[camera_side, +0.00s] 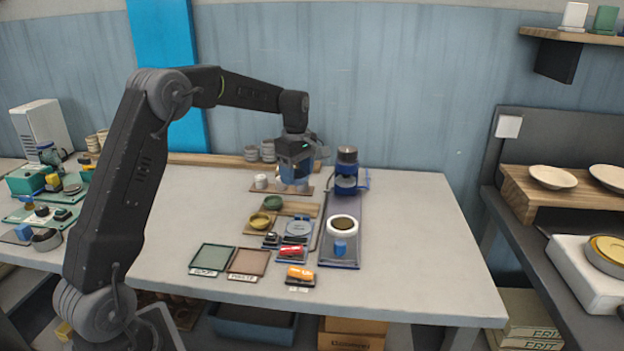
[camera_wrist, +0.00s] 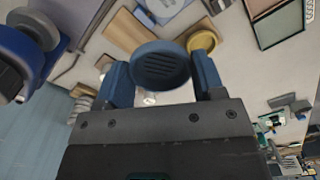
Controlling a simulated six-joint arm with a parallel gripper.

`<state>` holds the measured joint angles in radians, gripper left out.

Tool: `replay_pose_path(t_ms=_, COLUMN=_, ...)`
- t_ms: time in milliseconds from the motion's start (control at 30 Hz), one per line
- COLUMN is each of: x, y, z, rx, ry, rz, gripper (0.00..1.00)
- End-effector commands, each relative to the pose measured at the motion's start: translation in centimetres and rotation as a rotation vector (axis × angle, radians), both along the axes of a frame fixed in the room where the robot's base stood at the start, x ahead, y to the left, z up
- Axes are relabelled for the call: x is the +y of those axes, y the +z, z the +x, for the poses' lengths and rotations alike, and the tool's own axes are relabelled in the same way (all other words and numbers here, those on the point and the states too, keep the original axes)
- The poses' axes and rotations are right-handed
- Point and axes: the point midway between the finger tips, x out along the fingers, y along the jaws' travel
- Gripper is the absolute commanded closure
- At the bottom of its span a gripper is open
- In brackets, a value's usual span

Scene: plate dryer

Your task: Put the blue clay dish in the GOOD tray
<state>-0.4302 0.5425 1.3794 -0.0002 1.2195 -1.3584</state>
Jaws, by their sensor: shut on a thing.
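The blue clay dish (camera_wrist: 160,62) is held between the two blue fingers of my gripper (camera_wrist: 162,78), with its ridged round face toward the wrist camera. In the side view my gripper (camera_side: 293,183) hangs over the back middle of the table, near a wooden board with small white cups; the dish is hard to make out there. The GOOD tray (camera_side: 212,257) is a flat green square with a dark rim at the table's front left, well away from the gripper. It looks bare. It also shows at the top right of the wrist view (camera_wrist: 281,22).
A brown tray (camera_side: 249,262) lies right beside the GOOD tray. A yellow dish (camera_side: 261,220) and a green dish (camera_side: 272,202) sit on boards between gripper and trays. A blue machine (camera_side: 346,172) stands right of the gripper. The table's right side is clear.

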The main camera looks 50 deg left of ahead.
Motion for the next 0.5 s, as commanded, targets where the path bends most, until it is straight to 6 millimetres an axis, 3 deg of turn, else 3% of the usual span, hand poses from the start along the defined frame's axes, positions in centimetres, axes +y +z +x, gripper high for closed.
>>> replay_pose_path(t_ms=167, x=2.1, y=-0.4, z=-4.3, rx=0.001, ry=0.049, rz=0.000, gripper=0.61)
replay_pose_path(t_ms=300, x=3.5, y=-1.4, z=-9.5, rx=0.000, ry=0.105, rz=0.000, gripper=0.61)
replay_pose_path(t_ms=500, x=3.7, y=-3.2, z=-16.8, rx=-0.002, ry=0.180, rz=0.001, gripper=0.61)
